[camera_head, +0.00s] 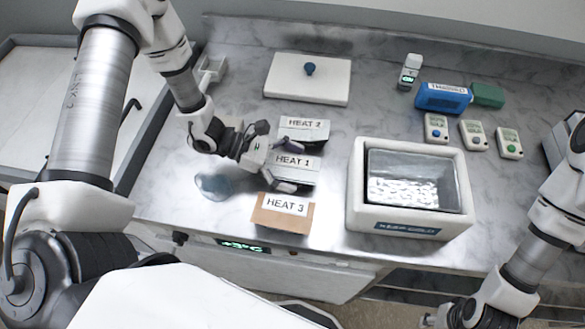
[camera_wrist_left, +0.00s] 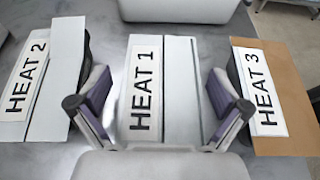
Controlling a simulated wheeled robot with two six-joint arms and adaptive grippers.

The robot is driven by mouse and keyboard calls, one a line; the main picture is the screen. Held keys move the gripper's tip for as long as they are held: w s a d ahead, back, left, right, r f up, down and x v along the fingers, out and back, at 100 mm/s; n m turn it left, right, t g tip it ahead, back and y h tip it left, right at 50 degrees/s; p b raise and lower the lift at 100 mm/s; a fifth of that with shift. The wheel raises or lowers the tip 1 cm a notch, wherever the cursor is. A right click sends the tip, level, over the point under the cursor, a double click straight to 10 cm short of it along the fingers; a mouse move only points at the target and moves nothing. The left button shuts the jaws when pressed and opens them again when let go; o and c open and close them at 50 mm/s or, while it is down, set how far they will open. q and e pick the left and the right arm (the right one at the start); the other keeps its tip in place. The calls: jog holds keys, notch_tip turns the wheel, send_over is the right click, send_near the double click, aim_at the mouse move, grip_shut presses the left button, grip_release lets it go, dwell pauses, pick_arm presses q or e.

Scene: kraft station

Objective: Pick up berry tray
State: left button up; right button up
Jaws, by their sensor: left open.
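I cannot make out any tray marked as berries. Three labelled boxes stand on the marble counter: HEAT 2 (camera_head: 303,129), HEAT 1 (camera_head: 293,168) and HEAT 3 (camera_head: 284,212). My left gripper (camera_head: 279,166) is open at HEAT 1. In the left wrist view HEAT 1 (camera_wrist_left: 144,90) lies between the spread fingers of the left gripper (camera_wrist_left: 160,108); I cannot tell whether they touch it. HEAT 2 (camera_wrist_left: 27,85) and HEAT 3 (camera_wrist_left: 262,90) flank it there. My right gripper (camera_head: 440,318) shows only in part at the bottom right, its fingers unclear.
A white keep-cold box (camera_head: 358,200) with shiny contents stands right of the boxes. A white board with a blue knob (camera_head: 308,80) lies behind. A blue case (camera_head: 443,97), a green block (camera_head: 487,95) and several small devices stand at the back right. A bluish clear item (camera_head: 213,186) lies left.

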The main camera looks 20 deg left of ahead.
aim_at(293, 167)
pick_arm(q)
jog(key=shift+s+a, duration=0.15)
jog(key=shift+s, duration=0.05)
jog(key=c, duration=1.3)
jog(key=shift+o, duration=0.2)
jog(key=shift+w, duration=0.1)
jog(key=shift+r, duration=0.55)
notch_tip(293, 167, up, 9)
jog(key=shift+b, duration=0.7)
